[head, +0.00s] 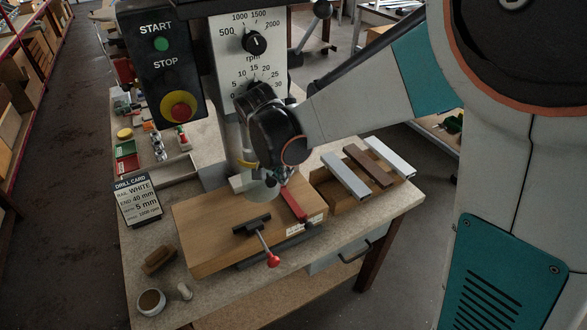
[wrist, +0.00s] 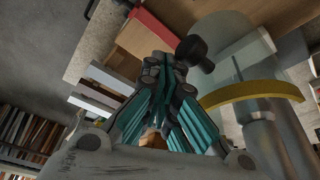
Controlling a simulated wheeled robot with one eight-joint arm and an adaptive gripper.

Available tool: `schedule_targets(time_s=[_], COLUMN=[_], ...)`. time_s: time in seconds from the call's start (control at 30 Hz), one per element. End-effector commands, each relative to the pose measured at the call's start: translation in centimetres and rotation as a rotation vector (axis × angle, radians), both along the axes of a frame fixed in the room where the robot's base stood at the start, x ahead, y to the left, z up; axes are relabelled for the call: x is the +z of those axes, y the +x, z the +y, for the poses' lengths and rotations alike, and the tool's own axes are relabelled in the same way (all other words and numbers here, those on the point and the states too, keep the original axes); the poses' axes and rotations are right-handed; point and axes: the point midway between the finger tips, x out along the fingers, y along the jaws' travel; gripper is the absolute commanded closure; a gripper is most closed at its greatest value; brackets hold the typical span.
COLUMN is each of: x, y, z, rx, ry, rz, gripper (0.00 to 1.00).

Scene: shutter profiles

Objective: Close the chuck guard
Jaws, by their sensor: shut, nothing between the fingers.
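The chuck guard is a clear curved shield (head: 262,190) at the drill press, low beside my gripper in the head view. In the wrist view the clear shield (wrist: 235,45) is at the upper right, with a yellow curved band (wrist: 255,91) below it. A black knob (wrist: 194,51) stands by the shield, close to my fingertips; I cannot tell whether they touch. My gripper (wrist: 168,62) is shut and empty. In the head view my wrist hides much of the chuck and guard.
A wooden board (head: 215,230) lies under the drill, with a red strip (head: 294,204) and a red-ended clamp handle (head: 272,259). Several profiles (head: 345,176) rest in a wooden holder to the right. The control box (head: 162,65) hangs at the upper left. A drill card (head: 138,199) stands left.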

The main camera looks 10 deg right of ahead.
Motion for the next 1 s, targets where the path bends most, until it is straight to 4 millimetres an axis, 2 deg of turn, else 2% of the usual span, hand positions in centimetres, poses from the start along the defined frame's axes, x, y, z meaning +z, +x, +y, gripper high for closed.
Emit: schedule_targets(time_s=[0.2, 0.4, 1.0], x=[0.0, 0.0, 0.0], y=[0.3, 0.5, 0.6], z=[2.0, 3.1, 3.6], rx=[0.002, 0.001, 0.0], ry=[0.0, 0.0, 0.001], rz=[0.0, 0.0, -0.001], gripper=[1.0, 1.0, 1.0])
